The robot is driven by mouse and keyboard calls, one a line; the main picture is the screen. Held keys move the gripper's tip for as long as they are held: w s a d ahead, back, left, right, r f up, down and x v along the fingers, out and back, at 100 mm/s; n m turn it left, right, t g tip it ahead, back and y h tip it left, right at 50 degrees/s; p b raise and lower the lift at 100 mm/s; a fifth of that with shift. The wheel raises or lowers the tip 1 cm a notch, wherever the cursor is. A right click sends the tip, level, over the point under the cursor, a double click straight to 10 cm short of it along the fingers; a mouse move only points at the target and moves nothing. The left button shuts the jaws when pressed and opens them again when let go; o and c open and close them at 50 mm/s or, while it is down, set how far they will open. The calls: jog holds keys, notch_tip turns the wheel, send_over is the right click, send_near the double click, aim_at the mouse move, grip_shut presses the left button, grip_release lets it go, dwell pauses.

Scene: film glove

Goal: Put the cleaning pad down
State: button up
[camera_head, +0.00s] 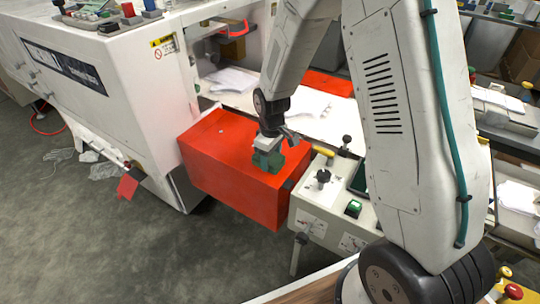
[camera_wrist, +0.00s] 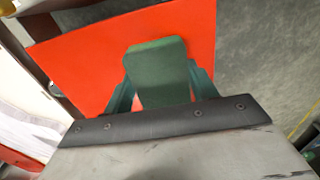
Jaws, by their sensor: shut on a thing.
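A green cleaning pad (camera_wrist: 158,75) is held between the two teal fingers of my gripper (camera_wrist: 160,92) in the wrist view. In the head view my gripper (camera_head: 268,160) points down over the top of a red box (camera_head: 212,143), near its right part. The pad is hard to tell from the green fingers there. The red box top also fills the area behind the pad in the wrist view (camera_wrist: 85,55). I cannot tell whether the pad touches the box top.
A white machine (camera_head: 110,85) with a warning label stands left of the red box. A control panel (camera_head: 318,195) with knobs adjoins its right side. White sheets (camera_head: 232,80) lie on a bed behind it. Grey floor (camera_head: 110,240) is open in front.

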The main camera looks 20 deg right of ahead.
aim_at(271, 158)
jog(key=shift+a+f, duration=0.1)
jog(key=shift+f, duration=0.05)
jog(key=o, duration=0.9)
jog(key=shift+o, duration=0.2)
jog(key=s+r+m, duration=0.1)
jog(key=s+r, duration=0.1)
jog(key=r, duration=0.7)
jog(key=s+r, duration=0.3)
jog(key=r, duration=0.7)
jog(key=s+d+r+m, duration=0.1)
jog(key=s+r+m, duration=0.1)
jog(key=s, duration=0.6)
jog(key=s+d+r+m, duration=0.1)
jog(key=s+r+m, duration=0.1)
jog(key=s+r, duration=0.3)
jog(key=s+r+m+t, duration=0.1)
jog(key=s+r+m, duration=0.1)
jog(key=s, duration=0.9)
jog(key=shift+s+d+r, duration=0.25)
jog(key=shift+d+r, duration=0.15)
jog(key=shift+r, duration=0.35)
